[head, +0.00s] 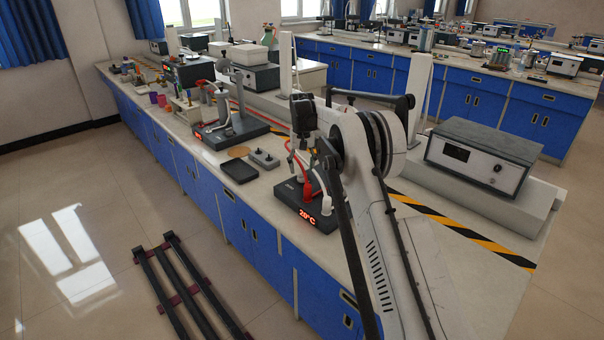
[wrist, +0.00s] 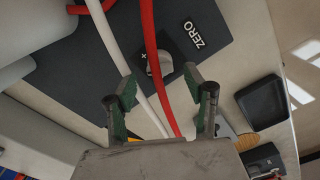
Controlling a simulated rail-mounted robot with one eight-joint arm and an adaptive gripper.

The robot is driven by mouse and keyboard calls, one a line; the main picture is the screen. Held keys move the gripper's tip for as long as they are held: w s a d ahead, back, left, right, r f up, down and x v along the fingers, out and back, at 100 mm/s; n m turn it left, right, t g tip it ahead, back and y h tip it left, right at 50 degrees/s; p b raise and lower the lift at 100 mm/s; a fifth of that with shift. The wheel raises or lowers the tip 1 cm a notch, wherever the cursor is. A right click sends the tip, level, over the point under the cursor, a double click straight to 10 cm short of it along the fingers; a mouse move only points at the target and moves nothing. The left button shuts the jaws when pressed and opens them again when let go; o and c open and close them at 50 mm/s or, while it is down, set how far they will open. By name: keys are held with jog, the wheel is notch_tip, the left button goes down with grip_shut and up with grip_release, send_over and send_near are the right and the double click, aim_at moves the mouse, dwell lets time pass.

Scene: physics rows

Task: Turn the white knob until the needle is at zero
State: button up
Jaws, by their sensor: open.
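In the wrist view a small pale grey-white knob (wrist: 164,63) sits on a dark flat base (wrist: 75,75), beside a white "ZERO" label (wrist: 195,34). My gripper (wrist: 160,80) is open, with its two green-padded fingers apart and the knob showing beyond the gap between their tips. I cannot tell whether either finger touches it. A red tube (wrist: 153,55) and a white tube (wrist: 118,50) run across the view between the fingers. I cannot make out a needle or its dial in either view. In the head view my arm hides much of the work spot.
A black tray (wrist: 263,103) lies on the bench beside the base; the head view also shows it (head: 240,172). A dark unit with a red "20°C" display (head: 308,215) stands near the bench's front edge. A grey boxed instrument (head: 480,158) stands at right.

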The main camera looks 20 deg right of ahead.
notch_tip(320, 180, up, 9)
dwell(0.3)
jog(key=shift+f, duration=0.1)
jog(key=s+a+r+t, duration=0.2)
jog(key=s+a+r, duration=0.1)
jog(key=s+r, duration=0.9)
jog(key=s+a+r+t, duration=0.1)
jog(key=s+r, duration=0.3)
jog(key=s, duration=0.3)
jog(key=s+a+r+t, duration=0.1)
jog(key=s+r, duration=0.2)
jog(key=s, duration=0.4)
jog(key=s+f+t, duration=0.1)
jog(key=s+f, duration=0.2)
jog(key=s, duration=0.6)
jog(key=s+a+f+t, duration=0.1)
jog(key=s+f, duration=0.3)
jog(key=s, duration=0.6)
jog(key=s+a+f+t, duration=0.1)
jog(key=s+f, duration=0.3)
jog(key=s, duration=0.6)
jog(key=shift+s+a+n, duration=0.2)
jog(key=shift+a+n, duration=0.05)
jog(key=shift+n, duration=0.15)
